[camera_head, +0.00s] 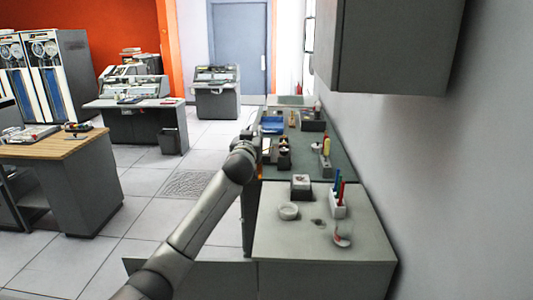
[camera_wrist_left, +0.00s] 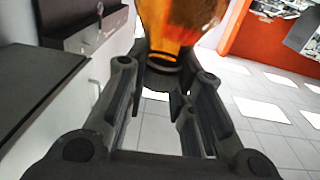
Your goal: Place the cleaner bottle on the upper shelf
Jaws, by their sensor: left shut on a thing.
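The cleaner bottle appears as a translucent amber-orange body (camera_wrist_left: 180,25) with a dark neck ring in the left wrist view. Its far end is cut off by the top edge. My left gripper (camera_wrist_left: 160,85) is shut on it around the dark neck part. In the head view my left gripper (camera_head: 250,147) is beside the left edge of the far counter, and the bottle is mostly hidden there. A grey wall cabinet (camera_head: 390,50) hangs at the upper right; its inside does not show, and I cannot tell which surface is the upper shelf. My right gripper is not in view.
The near grey counter (camera_head: 300,235) holds a white dish (camera_head: 289,211), a pen holder (camera_head: 339,207), a small box (camera_head: 301,185) and a glass (camera_head: 343,235). The dark far counter (camera_head: 295,165) is cluttered. A wooden-topped desk (camera_head: 50,150) stands left. Tiled floor between is clear.

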